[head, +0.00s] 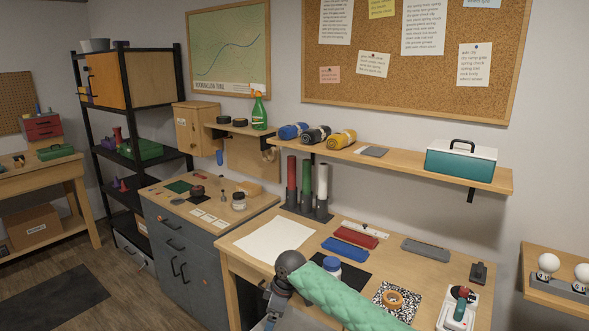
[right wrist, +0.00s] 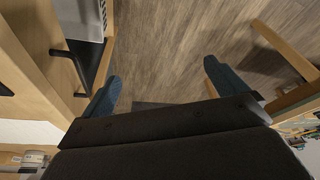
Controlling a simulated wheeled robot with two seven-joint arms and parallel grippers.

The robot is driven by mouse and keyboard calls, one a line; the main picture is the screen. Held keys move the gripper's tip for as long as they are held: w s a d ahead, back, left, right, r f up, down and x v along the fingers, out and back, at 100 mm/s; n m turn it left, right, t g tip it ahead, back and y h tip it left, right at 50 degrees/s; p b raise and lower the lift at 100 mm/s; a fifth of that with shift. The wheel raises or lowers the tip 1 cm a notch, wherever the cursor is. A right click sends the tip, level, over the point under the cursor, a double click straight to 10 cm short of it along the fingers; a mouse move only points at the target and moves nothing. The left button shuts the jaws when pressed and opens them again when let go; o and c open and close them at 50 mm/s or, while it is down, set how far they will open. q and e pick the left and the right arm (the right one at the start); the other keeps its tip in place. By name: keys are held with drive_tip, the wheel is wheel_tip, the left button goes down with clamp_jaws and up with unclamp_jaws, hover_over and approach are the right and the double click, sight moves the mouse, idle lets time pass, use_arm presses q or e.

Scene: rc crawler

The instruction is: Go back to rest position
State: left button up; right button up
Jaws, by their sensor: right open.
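My right gripper (right wrist: 162,74) shows in the right wrist view with its two dark blue fingers spread wide apart. Nothing is between the fingers; wooden floor (right wrist: 175,50) shows beyond them. A wooden bench edge and leg (right wrist: 30,65) stand close on the left of that view. In the head view neither gripper can be made out. A grey round joint and a green quilted shape cover the front of the workbench (head: 245,262) there, hiding part of its top.
A grey cabinet (head: 185,260) stands left. Open floor lies farther left.

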drive_tip(key=s+d+f+m, duration=0.2)
drive_tip(key=s+f+m, duration=0.1)
drive_tip(key=s+f, duration=0.5)
drive_tip(key=s+d+f+m+t, duration=0.1)
drive_tip(key=s+d+f+m, duration=0.3)
drive_tip(key=f, duration=0.7)
drive_tip(key=s+d+f+m, duration=0.1)
drive_tip(key=s+f, duration=0.7)
drive_tip(key=f, duration=0.1)
drive_tip(key=s+d+f+m+h, duration=0.1)
drive_tip(key=s+d+f+m, duration=0.1)
drive_tip(key=s+d+f, duration=0.3)
drive_tip(key=s+d+f+m+h, duration=0.1)
drive_tip(key=s+d+f, duration=0.4)
drive_tip(key=s, duration=0.8)
drive_tip(key=s+d+f+m, duration=0.3)
drive_tip(key=s+d+f, duration=0.3)
drive_tip(key=s, duration=0.4)
drive_tip(key=shift+d+h, duration=0.4)
use_arm(q)
drive_tip(key=shift+c, duration=0.3)
use_arm(e)
drive_tip(key=shift+c, duration=0.2)
